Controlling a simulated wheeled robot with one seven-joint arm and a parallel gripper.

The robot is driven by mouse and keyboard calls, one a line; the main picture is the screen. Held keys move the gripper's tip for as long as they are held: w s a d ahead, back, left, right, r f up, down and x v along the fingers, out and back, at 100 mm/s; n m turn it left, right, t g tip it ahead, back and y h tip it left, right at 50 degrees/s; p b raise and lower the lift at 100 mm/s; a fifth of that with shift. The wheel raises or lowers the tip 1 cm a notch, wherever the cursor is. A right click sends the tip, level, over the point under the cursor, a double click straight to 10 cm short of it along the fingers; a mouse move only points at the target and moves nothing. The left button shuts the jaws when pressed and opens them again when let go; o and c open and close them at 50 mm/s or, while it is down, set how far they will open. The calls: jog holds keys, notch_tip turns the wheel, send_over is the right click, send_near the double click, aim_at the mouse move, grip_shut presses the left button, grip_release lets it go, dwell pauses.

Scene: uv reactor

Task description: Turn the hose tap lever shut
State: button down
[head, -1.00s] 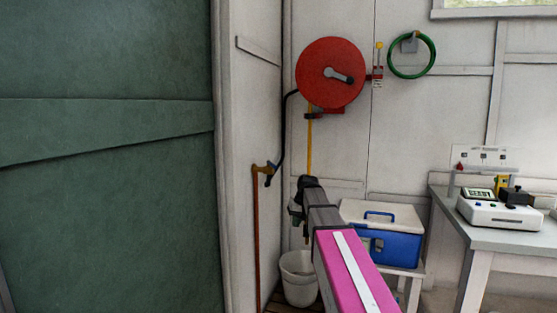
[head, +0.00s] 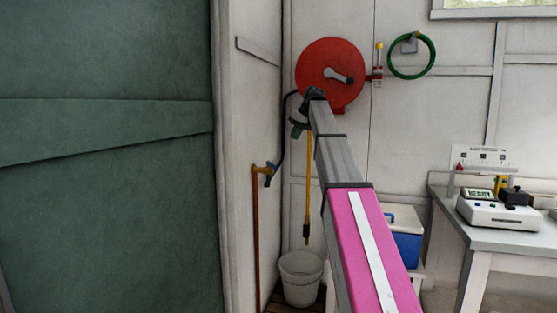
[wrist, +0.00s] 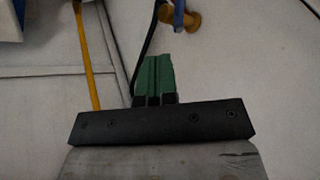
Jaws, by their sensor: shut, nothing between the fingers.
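The hose tap (head: 259,169) is a brass fitting on top of a copper-brown pipe (head: 256,230) by the left wall corner. Its small blue lever (head: 268,180) appears to hang downward on the right side. In the wrist view the brass tap (wrist: 190,20) and part of the blue lever (wrist: 179,13) show at the top edge, cut off. My gripper (head: 296,131) is up and to the right of the tap, below the red reel, apart from the lever. Its green fingers (wrist: 154,78) are shut and empty.
A black hose (head: 283,120) runs from the red reel (head: 325,72) down to the tap. A yellow-handled pole (head: 308,190) hangs behind my arm above a white bucket (head: 301,278). A blue cooler (head: 406,245) and a bench (head: 445,210) stand right. A green door (head: 105,180) fills the left.

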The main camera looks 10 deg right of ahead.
send_near(271, 165)
notch_tip(271, 165, down, 3)
jog(key=w+d, duration=0.2)
jog(key=d, duration=0.1)
jog(key=a+f, duration=0.1)
jog(key=a, duration=0.1)
jog(key=a+f, duration=0.1)
jog(key=f, duration=0.1)
jog(key=shift+a, duration=0.4)
jog(key=shift+s+a+m+t+h, duration=0.35)
jog(key=shift+a+m, duration=0.4)
jog(key=shift+m, duration=0.35)
jog(key=shift+s+a+m+t, duration=0.15)
jog(key=shift+a+m+t, duration=0.15)
jog(key=shift+m, duration=0.2)
jog(key=a+m+h, duration=0.1)
jog(key=a+m, duration=0.1)
jog(key=shift+a+m+t+h, duration=0.25)
jog(key=shift+a+m+t, duration=0.1)
jog(key=shift+m, duration=0.05)
jog(key=shift+a, duration=0.15)
dwell(0.4)
